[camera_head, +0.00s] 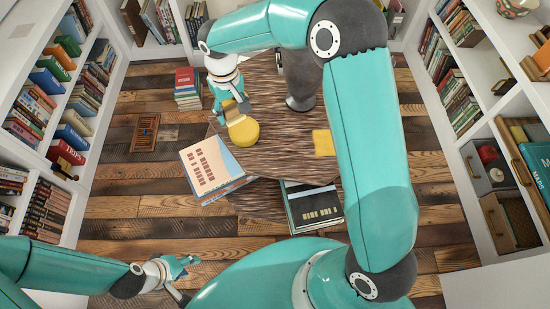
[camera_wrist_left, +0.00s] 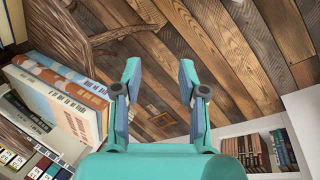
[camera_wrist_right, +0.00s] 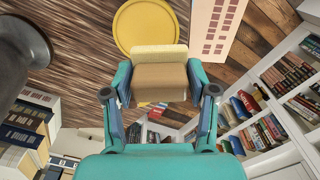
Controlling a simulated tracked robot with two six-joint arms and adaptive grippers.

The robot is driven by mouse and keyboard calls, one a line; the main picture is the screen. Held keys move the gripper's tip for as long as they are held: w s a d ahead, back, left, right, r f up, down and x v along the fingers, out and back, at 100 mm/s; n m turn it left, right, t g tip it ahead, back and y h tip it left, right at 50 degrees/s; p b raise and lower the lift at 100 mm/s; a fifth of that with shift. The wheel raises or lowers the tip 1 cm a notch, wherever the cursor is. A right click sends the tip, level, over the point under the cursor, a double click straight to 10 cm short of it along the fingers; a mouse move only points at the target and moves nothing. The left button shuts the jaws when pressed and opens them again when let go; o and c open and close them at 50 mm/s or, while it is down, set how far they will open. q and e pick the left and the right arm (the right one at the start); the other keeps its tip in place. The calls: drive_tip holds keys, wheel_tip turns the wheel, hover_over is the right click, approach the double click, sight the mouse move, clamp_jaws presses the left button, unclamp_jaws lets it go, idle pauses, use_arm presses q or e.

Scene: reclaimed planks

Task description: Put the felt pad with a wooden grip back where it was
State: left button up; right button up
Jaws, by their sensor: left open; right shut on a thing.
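The felt pad with a wooden grip (camera_wrist_right: 160,80) is between the fingers of my right gripper (camera_wrist_right: 160,92), with its pale felt edge facing away from the wrist. In the head view, the pad (camera_head: 238,110) is partly hidden by my right gripper (camera_head: 229,103), at the left part of the round wooden table (camera_head: 285,100). I cannot tell whether it touches the table. A round yellow thing (camera_head: 243,131) lies just in front of it; it also shows in the right wrist view (camera_wrist_right: 146,24). My left gripper (camera_head: 180,268) is open and empty above the floor, away from the table.
A flat yellow square (camera_head: 323,143) lies on the table, right of the round yellow thing. Books stand near the table's front left (camera_head: 205,165) and front right (camera_head: 313,208). A book stack (camera_head: 187,88) and a wooden slatted thing (camera_head: 145,132) are left. Shelves line both sides.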

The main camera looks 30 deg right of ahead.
drive_tip(key=shift+w, duration=0.15)
use_arm(q)
drive_tip(key=o, duration=0.4)
drive_tip(key=shift+c, duration=0.2)
use_arm(e)
drive_tip(key=shift+s+r, duration=0.2)
drive_tip(key=s+d+r+n+b, duration=0.2)
drive_tip(key=s+r+n, duration=0.3)
drive_tip(key=r, duration=0.1)
wheel_tip(320, 180, up, 5)
drive_tip(key=n+b, duration=0.2)
drive_tip(key=n, duration=0.4)
hover_over(276, 162)
use_arm(q)
wheel_tip(276, 162, down, 6)
drive_tip(key=shift+a+r+b, duration=0.1)
drive_tip(key=shift+r+b, duration=0.1)
drive_tip(key=shift+b, duration=0.6)
use_arm(e)
drive_tip(key=shift+n, duration=0.3)
wheel_tip(276, 162, down, 19)
drive_tip(key=shift+f, duration=0.2)
